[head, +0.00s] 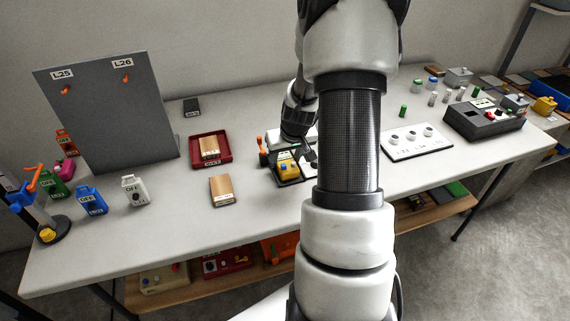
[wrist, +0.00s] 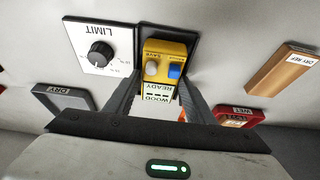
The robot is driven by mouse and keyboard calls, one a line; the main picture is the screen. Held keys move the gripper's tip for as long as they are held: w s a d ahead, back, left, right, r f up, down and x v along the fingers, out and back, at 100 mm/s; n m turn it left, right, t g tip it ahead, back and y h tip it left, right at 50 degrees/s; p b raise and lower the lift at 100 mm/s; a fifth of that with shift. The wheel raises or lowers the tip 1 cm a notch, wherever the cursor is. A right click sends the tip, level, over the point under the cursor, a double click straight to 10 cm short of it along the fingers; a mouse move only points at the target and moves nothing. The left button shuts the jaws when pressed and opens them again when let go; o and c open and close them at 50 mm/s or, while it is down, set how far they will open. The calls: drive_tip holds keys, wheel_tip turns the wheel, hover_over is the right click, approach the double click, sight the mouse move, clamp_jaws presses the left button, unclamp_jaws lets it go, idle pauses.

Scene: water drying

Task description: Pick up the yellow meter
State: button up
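The yellow meter (wrist: 166,66) has a white display reading "WOOD READY", a grey knob and a blue button. It sits in a black holder (wrist: 187,33). In the head view the meter (head: 289,166) stands at the table's middle, left of my arm. My gripper (wrist: 160,92) is open, with one finger on each side of the meter's display end. I cannot tell whether either finger touches it. In the head view my arm partly hides the gripper.
A white LIMIT panel (wrist: 97,46) with a black knob is close beside the meter. A grey DRY tray (wrist: 65,99) and a red WET tray (wrist: 240,117) lie at the sides. A wooden DRY REF block (wrist: 281,70) lies right. Bare table surrounds the wooden block (head: 222,190).

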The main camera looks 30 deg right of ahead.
sight(286, 161)
drive_tip(key=c, duration=0.8)
drive_tip(key=shift+r, duration=0.1)
wheel_tip(286, 161, up, 9)
drive_tip(key=shift+r+b, duration=0.2)
drive_tip(key=shift+b, duration=0.15)
